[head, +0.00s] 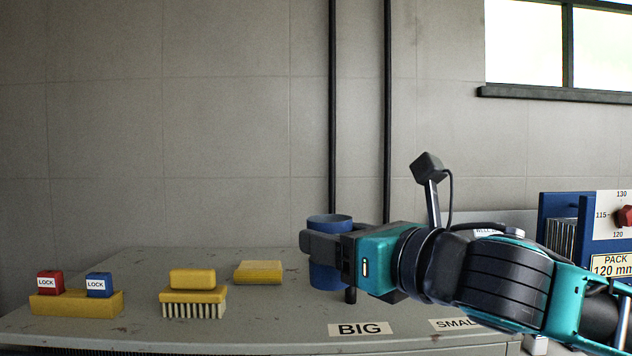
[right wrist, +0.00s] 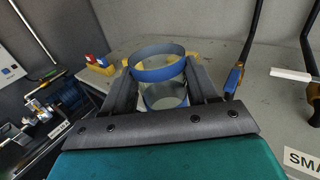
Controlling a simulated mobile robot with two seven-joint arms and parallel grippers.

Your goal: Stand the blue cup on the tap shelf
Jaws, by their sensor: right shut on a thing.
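The blue cup (head: 329,276) is upright between the fingers of my right gripper (head: 326,246), over the back right of the grey top. Its rim shows above the fingers and its lower wall below them. I cannot tell whether its base touches the top. In the right wrist view the blue cup (right wrist: 158,74) sits between both fingers of my right gripper (right wrist: 161,66), its round rim facing the camera. I cannot make out a tap shelf for certain. My left gripper is not in view.
The grey top (head: 130,335) carries a yellow block with red and blue locks (head: 76,302), a yellow brush (head: 193,302) and a yellow sponge-like block (head: 258,271). A BIG label (head: 361,329) is at the front. A blue panel (head: 556,215) stands at right.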

